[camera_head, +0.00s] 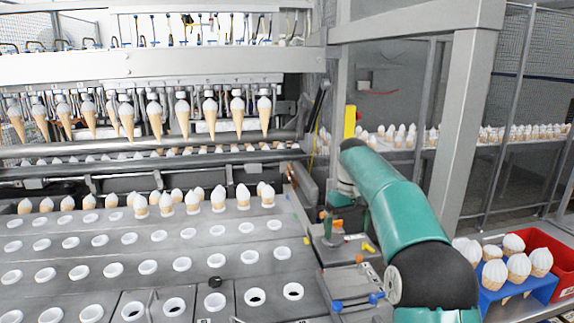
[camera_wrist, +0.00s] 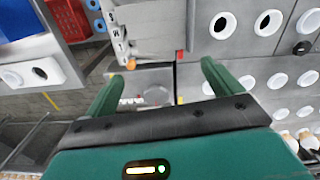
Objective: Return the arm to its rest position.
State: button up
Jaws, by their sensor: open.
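My green arm (camera_head: 400,205) reaches from the lower right of the head view up toward the machine frame. Its far end is by the grey post, and the fingers cannot be made out there. In the wrist view my gripper (camera_wrist: 168,80) shows two green fingers set wide apart. It is open, with nothing between the fingers. Beyond the fingers are the edge of the grey tray plate (camera_wrist: 215,70) and a dark gap.
A row of cones (camera_head: 155,118) hangs from the machine's holders. A grey plate (camera_head: 190,255) with white-rimmed holes carries cones along its back rows. A blue crate (camera_head: 520,292) with cones and a red crate (camera_head: 566,250) stand at lower right. A metal post (camera_head: 462,130) rises behind my arm.

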jog(key=s+a+r+m+t, duration=0.15)
jog(key=s+r, duration=0.25)
jog(key=s, duration=0.6)
jog(key=s+r+t, duration=0.2)
jog(key=s+r, duration=0.2)
jog(key=s, duration=0.6)
jog(key=s+f+m+t, duration=0.1)
jog(key=s+f, duration=0.3)
jog(key=s, duration=0.5)
jog(key=s+d+f+m+t, duration=0.1)
jog(key=s+f, duration=0.4)
jog(key=s, duration=0.5)
jog(key=shift+s, duration=0.2)
